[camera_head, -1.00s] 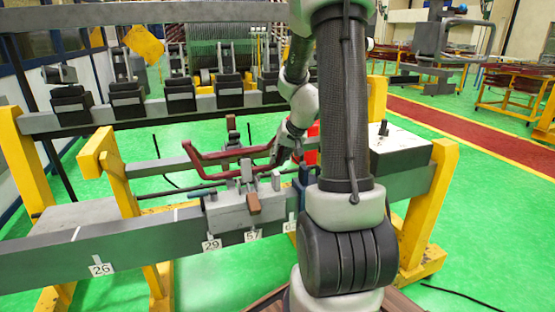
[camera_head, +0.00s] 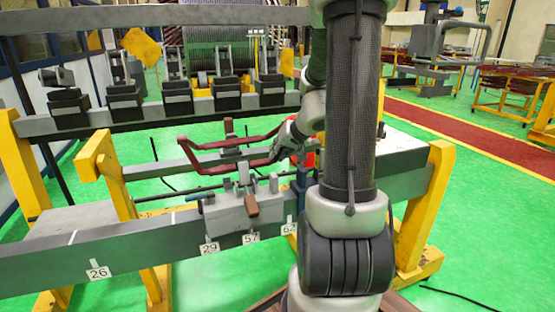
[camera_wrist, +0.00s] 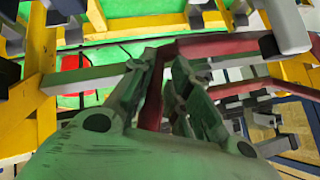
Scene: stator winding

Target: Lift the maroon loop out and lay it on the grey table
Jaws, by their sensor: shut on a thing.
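The maroon loop (camera_head: 228,166) hangs above the winding fixture in the head view, with its long sides running left to right. My gripper (camera_head: 292,143) is shut on the loop's right end. In the wrist view, the loop (camera_wrist: 218,45) passes between the fingers of my gripper (camera_wrist: 168,92). The loop's held end is partly hidden by the fingers. The grey clamp block (camera_head: 238,213) stands below the loop, which appears clear of it. A flat grey table top (camera_head: 75,216) lies at the left.
A long grey beam (camera_head: 130,246) with number tags crosses the front. Yellow posts (camera_head: 112,185) stand at the left and right (camera_head: 428,215). A row of black clamps (camera_head: 180,105) sits on the rear beam. Green floor shows between the beams.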

